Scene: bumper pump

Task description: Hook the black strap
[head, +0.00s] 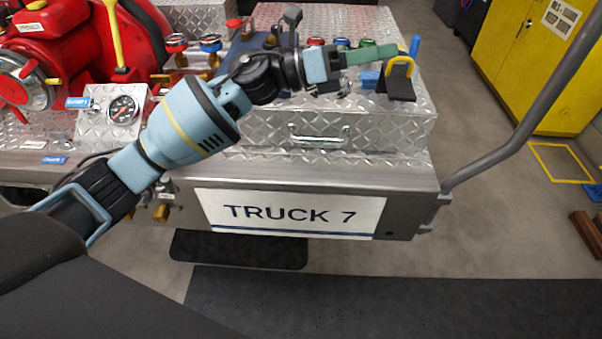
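My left arm reaches from the lower left over the diamond-plate box. Its gripper (372,57) points right, with a green finger-like bar reaching close to a yellow hook (401,63). I cannot tell whether its fingers are apart, or whether they touch the hook. The yellow hook curves up above a flat black piece (397,90) on the box top; whether this piece is the black strap or a base plate is unclear. No other black strap can be made out. My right gripper is not in view.
The diamond-plate box (385,128) stands on the truck bed above a "TRUCK 7" plate (290,213). Red, blue and green caps line up behind my gripper. A red pump (45,75) and gauge (122,109) are left; a grey rail (520,140) rises right.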

